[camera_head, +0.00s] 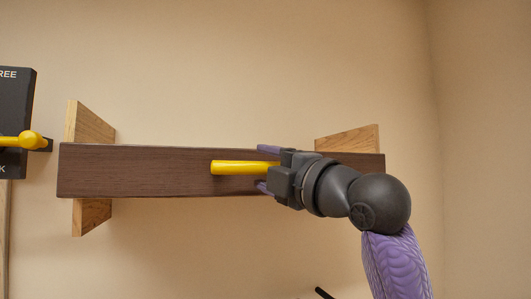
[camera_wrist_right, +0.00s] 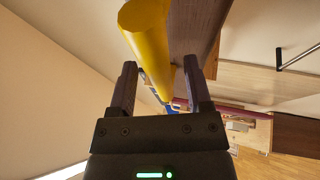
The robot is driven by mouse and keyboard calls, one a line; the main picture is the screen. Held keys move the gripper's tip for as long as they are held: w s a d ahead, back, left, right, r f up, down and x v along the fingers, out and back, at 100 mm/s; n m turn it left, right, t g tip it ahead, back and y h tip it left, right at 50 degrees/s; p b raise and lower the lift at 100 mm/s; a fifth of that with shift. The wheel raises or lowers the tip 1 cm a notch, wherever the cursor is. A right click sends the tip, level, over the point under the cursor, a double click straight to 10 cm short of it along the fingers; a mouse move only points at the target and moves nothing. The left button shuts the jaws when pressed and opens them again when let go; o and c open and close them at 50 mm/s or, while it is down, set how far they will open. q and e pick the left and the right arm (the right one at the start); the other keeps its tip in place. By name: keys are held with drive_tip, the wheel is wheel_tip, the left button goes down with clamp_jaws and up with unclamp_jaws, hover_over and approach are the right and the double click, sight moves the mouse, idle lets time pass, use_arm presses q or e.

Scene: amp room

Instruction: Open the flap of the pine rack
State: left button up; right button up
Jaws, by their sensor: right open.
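The pine rack (camera_head: 90,122) is on the wall, its pale wooden side pieces showing above and partly below a long dark brown flap (camera_head: 140,172). I cannot tell for sure how far the flap stands from shut. A yellow bar handle (camera_head: 232,168) sits on the flap, right of its middle. My right gripper (camera_head: 264,169) is open, its fingers above and below the handle's right part. In the right wrist view the yellow handle (camera_wrist_right: 150,40) runs between the open fingers (camera_wrist_right: 160,68); contact is not clear. My left gripper is out of view.
A black panel (camera_head: 16,100) with cut-off white lettering and a yellow knobbed lever (camera_head: 28,140) is at the left edge. A small dark bar end (camera_head: 323,293) shows at the bottom. The wall above the rack is bare.

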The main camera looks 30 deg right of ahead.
drive_tip(key=shift+w+a, duration=0.25)
drive_tip(key=shift+w, duration=0.05)
drive_tip(key=shift+d, duration=0.1)
clamp_jaws()
idle(1.1)
